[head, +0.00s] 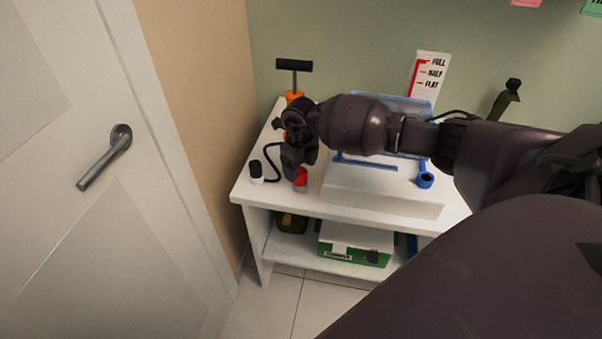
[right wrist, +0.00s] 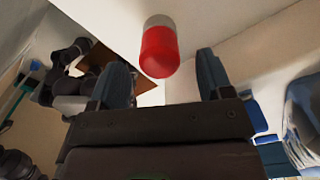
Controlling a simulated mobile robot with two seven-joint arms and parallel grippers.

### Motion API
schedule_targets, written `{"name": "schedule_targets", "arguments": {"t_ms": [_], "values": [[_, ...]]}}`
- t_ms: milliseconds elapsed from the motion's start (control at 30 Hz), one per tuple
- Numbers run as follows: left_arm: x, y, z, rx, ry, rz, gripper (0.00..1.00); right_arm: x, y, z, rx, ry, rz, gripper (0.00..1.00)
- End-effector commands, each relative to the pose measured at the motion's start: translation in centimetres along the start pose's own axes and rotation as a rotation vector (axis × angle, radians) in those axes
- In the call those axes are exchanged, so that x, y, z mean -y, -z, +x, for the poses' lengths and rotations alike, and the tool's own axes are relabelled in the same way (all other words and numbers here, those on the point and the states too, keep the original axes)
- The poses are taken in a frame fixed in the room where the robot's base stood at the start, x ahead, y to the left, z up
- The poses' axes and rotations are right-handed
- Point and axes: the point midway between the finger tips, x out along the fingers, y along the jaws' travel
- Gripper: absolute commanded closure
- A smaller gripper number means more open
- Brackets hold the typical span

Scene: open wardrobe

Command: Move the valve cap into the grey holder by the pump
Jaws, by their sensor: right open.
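A small upright piece with a rounded red top and a pale grey lower part (head: 300,179) stands near the front left of the white table; it seems to be the valve cap. It also shows in the right wrist view (right wrist: 160,52), just beyond and between the fingertips. I cannot tell whether its pale part is a separate holder. My right gripper (head: 295,168) is open and empty, pointing down beside it. The orange pump (head: 294,97) with a black T-handle stands behind, partly hidden by my arm. I cannot make out a separate grey holder. My left gripper is not in view.
A small black-topped white piece (head: 256,172) stands at the table's left, by a black hose (head: 272,158). A white raised block (head: 383,196) with a blue ring holder (head: 425,180) is to the right. Below is a shelf with a green-and-white box (head: 354,245). A door (head: 90,215) is at left.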

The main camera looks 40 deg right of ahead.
Motion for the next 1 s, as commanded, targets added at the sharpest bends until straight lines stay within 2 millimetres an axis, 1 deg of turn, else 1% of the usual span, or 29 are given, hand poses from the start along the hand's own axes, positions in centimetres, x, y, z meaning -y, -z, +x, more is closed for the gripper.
{"name": "schedule_targets", "arguments": {"t_ms": [33,100,300,400,600,1000], "values": [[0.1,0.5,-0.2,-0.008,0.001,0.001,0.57,0.0,-0.1,-1.6,0.006,0.002,-0.002,0.27],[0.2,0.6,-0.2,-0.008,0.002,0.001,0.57,0.1,0.0,-2.9,0.005,0.003,-0.002,0.27],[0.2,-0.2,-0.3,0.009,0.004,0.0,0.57,0.0,0.0,-5.9,0.003,0.002,-0.001,0.27],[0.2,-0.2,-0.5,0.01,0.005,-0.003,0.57,0.0,0.0,-6.8,0.001,0.0,-0.002,0.27],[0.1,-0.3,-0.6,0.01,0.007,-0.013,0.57,0.0,0.1,-7.5,-0.002,0.0,-0.001,0.27],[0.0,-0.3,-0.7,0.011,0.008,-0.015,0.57,0.0,0.1,-7.5,-0.001,0.0,-0.001,0.27]]}}
